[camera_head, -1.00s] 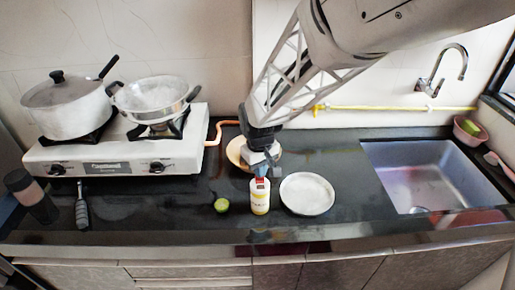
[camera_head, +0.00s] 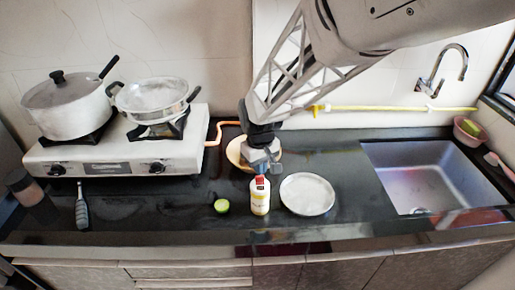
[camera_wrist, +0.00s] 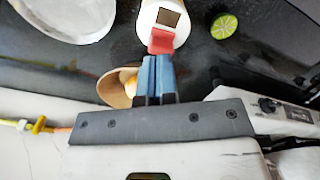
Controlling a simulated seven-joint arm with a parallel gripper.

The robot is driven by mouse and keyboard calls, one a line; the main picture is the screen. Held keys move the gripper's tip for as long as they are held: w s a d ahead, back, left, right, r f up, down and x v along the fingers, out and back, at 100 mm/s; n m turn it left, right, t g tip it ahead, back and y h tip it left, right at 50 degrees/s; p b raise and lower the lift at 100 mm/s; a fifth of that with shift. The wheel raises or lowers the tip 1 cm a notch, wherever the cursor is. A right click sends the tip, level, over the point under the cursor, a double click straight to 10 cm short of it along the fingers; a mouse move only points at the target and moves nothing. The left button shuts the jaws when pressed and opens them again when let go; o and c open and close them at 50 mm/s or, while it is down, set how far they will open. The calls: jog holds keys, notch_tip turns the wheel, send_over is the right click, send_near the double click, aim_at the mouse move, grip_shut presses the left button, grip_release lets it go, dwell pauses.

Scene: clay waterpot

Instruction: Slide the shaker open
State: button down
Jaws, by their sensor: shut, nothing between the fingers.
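The shaker (camera_head: 260,202) is a small white and yellow bottle standing upright near the front of the dark counter. In the wrist view its white top (camera_wrist: 178,36) shows a dark square opening (camera_wrist: 168,18) beside a red slider (camera_wrist: 162,41). The slider lies at the edge of the top nearest my gripper and leaves the square uncovered. My gripper (camera_wrist: 155,58) is shut, with its blue fingertips together right at the red slider. I cannot tell whether they touch it. In the head view my gripper (camera_head: 261,170) is just behind the shaker's top.
A white plate (camera_head: 307,194) stands close to the right of the shaker, and a cut lime (camera_head: 222,206) lies to its left. The stove (camera_head: 115,155) is at left, the sink (camera_head: 430,178) at right.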

jog(key=shift+r, duration=2.85)
jog(key=shift+s+d+r, duration=0.3)
jog(key=shift+d+r, duration=0.05)
jog(key=s+d+r+m+t, duration=0.1)
jog(key=s+d+r+m, duration=0.1)
jog(key=s, duration=0.5)
jog(key=s+d+r+m, duration=0.2)
jog(key=s+d+r, duration=0.2)
jog(key=s+d, duration=0.3)
jog(key=s+d+r+m+t, duration=0.1)
jog(key=s+d+r+m, duration=0.1)
jog(key=s+d, duration=0.3)
jog(key=s+r, duration=0.1)
jog(key=s, duration=0.3)
jog(key=shift+t, duration=0.3)
